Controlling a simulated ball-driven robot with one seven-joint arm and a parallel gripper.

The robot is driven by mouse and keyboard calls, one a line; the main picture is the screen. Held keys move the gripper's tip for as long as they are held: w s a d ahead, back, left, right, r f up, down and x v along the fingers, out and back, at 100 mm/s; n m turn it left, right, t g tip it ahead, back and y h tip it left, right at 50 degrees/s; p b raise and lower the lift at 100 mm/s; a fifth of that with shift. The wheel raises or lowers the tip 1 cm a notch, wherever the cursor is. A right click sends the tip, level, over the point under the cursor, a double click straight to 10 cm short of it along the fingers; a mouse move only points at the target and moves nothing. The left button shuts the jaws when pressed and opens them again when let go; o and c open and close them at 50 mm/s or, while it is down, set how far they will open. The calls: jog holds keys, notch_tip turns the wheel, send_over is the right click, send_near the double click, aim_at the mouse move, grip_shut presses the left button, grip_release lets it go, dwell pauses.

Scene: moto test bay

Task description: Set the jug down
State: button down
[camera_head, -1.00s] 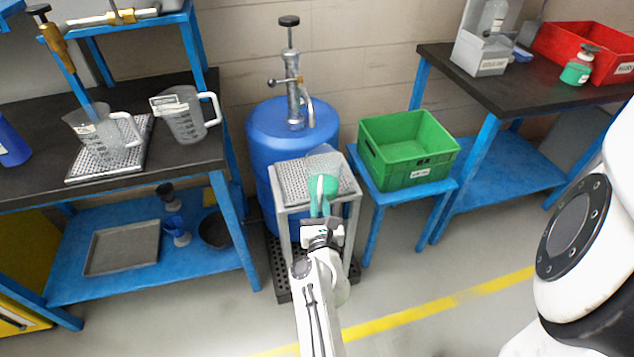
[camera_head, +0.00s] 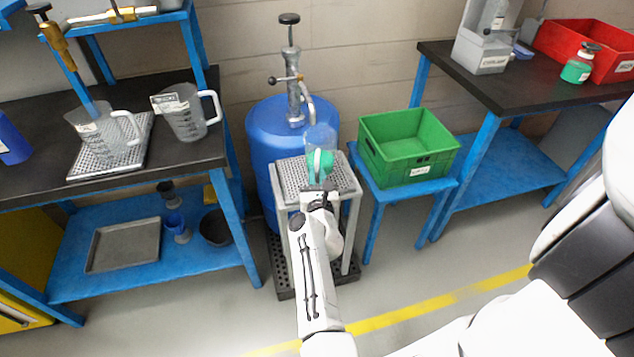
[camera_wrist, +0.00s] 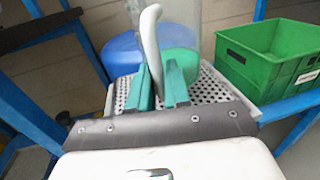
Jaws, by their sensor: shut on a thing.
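The jug (camera_head: 320,138) is clear, with green liquid low in it and a pale handle. It is above the perforated top of the grey stand (camera_head: 289,181), in front of the blue drum. It looks about upright; I cannot tell whether its base touches the top. My gripper (camera_head: 319,187) is on the near side of the jug. In the wrist view my gripper (camera_wrist: 160,75) is shut with its green fingers on either side of the handle (camera_wrist: 151,42). The jug body (camera_wrist: 181,18) stands beyond the fingers, its lower part partly hidden by them.
The blue drum (camera_head: 262,128) with a pump and curved spout (camera_head: 311,108) stands behind the jug, the spout close to it. A green crate (camera_head: 408,170) is on a low blue table to the right. Two other measuring jugs, one here (camera_head: 187,117), stand on the left bench.

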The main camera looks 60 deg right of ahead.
jog(key=shift+f, duration=1.25)
jog(key=c, duration=1.1)
grip_release()
